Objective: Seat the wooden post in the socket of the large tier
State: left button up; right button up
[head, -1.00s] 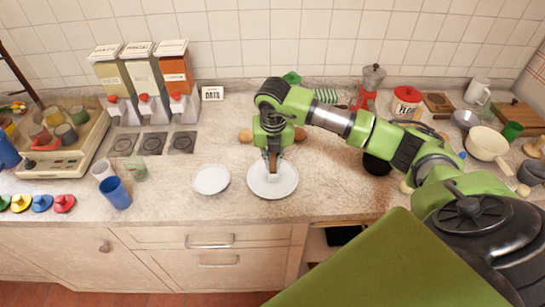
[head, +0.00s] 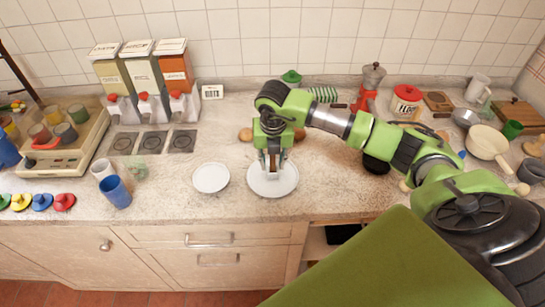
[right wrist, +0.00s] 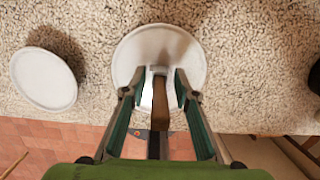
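The large tier (head: 288,183), a round white plate, lies on the counter; it also shows in the right wrist view (right wrist: 190,48). The brown wooden post (right wrist: 160,105) stands at its centre, its lower end at the small grey socket (right wrist: 158,70). I cannot tell how deep the post sits. My right gripper (head: 272,171) is over the plate, pointing down. In the right wrist view its fingers (right wrist: 160,78) stand on either side of the post with gaps, so it is open around it. My left gripper is not in view.
A smaller white plate (head: 211,178) lies just left of the large tier. A blue cup (head: 116,191) stands farther left. Brown round items (head: 246,134) lie behind my gripper. A red-lidded jar (head: 405,101) and a cream pan (head: 487,143) are at right. The counter's front edge is close.

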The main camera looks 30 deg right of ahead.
aim_at(273, 172)
jog(key=shift+r, duration=0.4)
notch_tip(273, 172, up, 12)
jog(key=s+a+b, duration=0.1)
jog(key=b, duration=0.3)
jog(key=shift+s+f, duration=0.2)
jog(key=shift+s, duration=0.05)
